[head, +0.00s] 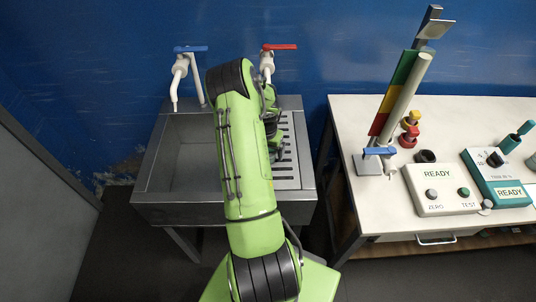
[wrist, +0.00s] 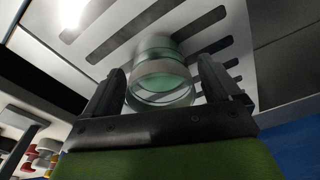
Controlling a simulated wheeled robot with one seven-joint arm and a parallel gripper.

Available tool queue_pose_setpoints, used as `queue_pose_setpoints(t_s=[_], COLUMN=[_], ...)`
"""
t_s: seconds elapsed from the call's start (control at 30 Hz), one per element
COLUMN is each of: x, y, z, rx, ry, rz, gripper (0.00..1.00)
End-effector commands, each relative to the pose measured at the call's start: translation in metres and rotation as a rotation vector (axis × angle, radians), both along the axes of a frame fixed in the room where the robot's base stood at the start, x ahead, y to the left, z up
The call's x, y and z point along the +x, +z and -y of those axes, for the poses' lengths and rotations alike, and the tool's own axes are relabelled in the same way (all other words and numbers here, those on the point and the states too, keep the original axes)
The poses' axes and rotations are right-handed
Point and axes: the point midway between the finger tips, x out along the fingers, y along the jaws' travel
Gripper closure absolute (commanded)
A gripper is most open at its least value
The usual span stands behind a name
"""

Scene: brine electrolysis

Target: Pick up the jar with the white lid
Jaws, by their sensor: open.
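In the wrist view a pale green, glassy jar (wrist: 160,85) with a whitish band around its near end stands on the slotted drainboard. I cannot clearly tell its lid from its body. My gripper (wrist: 163,72) is open, with one dark finger on each side of the jar. A gap shows beside the right finger; the left finger is very close, and I cannot tell if it touches. In the head view my arm hides the jar and most of the gripper over the drainboard.
The sink basin (head: 190,150) is left of the drainboard (head: 287,165), with a blue-handled tap (head: 180,75) and a red-handled tap (head: 268,62) behind. A white bench (head: 400,215) on the right holds a READY box (head: 437,190) and a tall coloured stand (head: 397,95).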

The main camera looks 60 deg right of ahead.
Motion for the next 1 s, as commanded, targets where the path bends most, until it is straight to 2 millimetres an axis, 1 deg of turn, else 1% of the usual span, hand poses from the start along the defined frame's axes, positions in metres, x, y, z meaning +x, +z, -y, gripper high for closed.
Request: queue_pose_setpoints(t_s=[0.03, 0.1, 0.27, 0.3, 0.37, 0.7, 0.73, 0.9, 1.0], x=[-0.0002, 0.0001, 0.0004, 0.0004, 0.0003, 0.0004, 0.0004, 0.0004, 0.0006], y=[-0.0064, -0.0104, -0.0104, -0.0104, -0.0103, -0.0098, -0.0098, -0.0093, -0.005], z=[0.0007, 0.0015, 0.0015, 0.0015, 0.0014, 0.0016, 0.0016, 0.0016, 0.0019], rx=[0.001, -0.001, -0.001, -0.001, -0.001, -0.002, -0.002, -0.002, -0.003], ry=[0.0, 0.0, 0.0, 0.0, 0.0, 0.0, 0.0, 0.0, 0.0], rz=[-0.001, 0.001, 0.001, 0.001, 0.001, 0.001, 0.001, 0.001, 0.001], gripper=[0.09, 0.09, 0.09, 0.12, 0.22, 0.74, 0.78, 0.78, 0.78])
